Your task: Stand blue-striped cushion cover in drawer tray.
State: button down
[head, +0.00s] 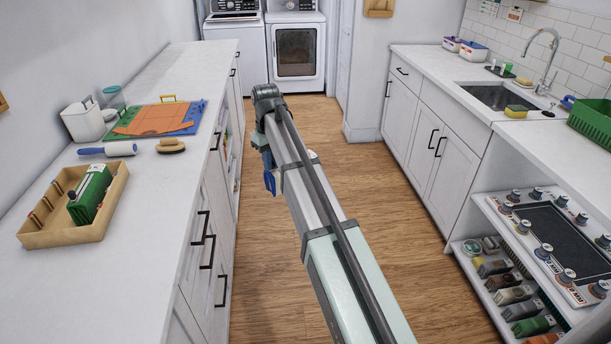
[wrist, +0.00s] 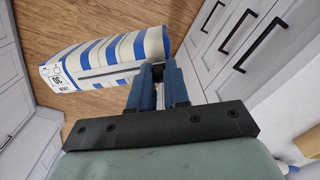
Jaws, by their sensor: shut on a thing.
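The blue-striped cushion cover (wrist: 105,60) is a folded white bundle with blue stripes and a printed label at its left end. My gripper (wrist: 160,72) is shut on its lower edge in the wrist view and holds it above the wooden floor. In the head view my gripper (head: 268,165) is over the aisle, beside the left counter; my arm hides most of the cover there. A light wooden tray (head: 62,237), probably the drawer tray, lies on the left counter. It holds a green bundle (head: 92,190) and several small pegs along its left side.
Behind the tray are a blue-handled roller (head: 108,149), a brush (head: 171,146), coloured mats (head: 155,118) and a white container (head: 83,122). Bare counter (head: 150,215) lies right of the tray. At lower right, an open shelf (head: 490,300) holds several bundles below a knobbed panel (head: 560,240).

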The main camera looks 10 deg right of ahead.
jog(key=s+a+r+n, duration=0.1)
jog(key=a+r+n, duration=0.35)
jog(key=a, duration=0.95)
jog(key=a+r+n, duration=0.1)
jog(key=a+r, duration=0.6)
jog(key=a, duration=0.6)
jog(key=s+a+r+n, duration=0.1)
jog(key=a+r+n, duration=0.3)
jog(key=a, duration=1)
jog(key=s+a+r+n, duration=0.25)
jog(key=s+a, duration=0.35)
jog(key=a, duration=0.5)
jog(key=s+a+f, duration=0.5)
jog(key=s+a, duration=0.2)
jog(key=a, duration=0.2)
notch_tip(320, 180, down, 7)
jog(key=shift+d+r, duration=0.15)
jog(key=shift+s, duration=0.1)
jog(key=c, duration=1)
grip_release()
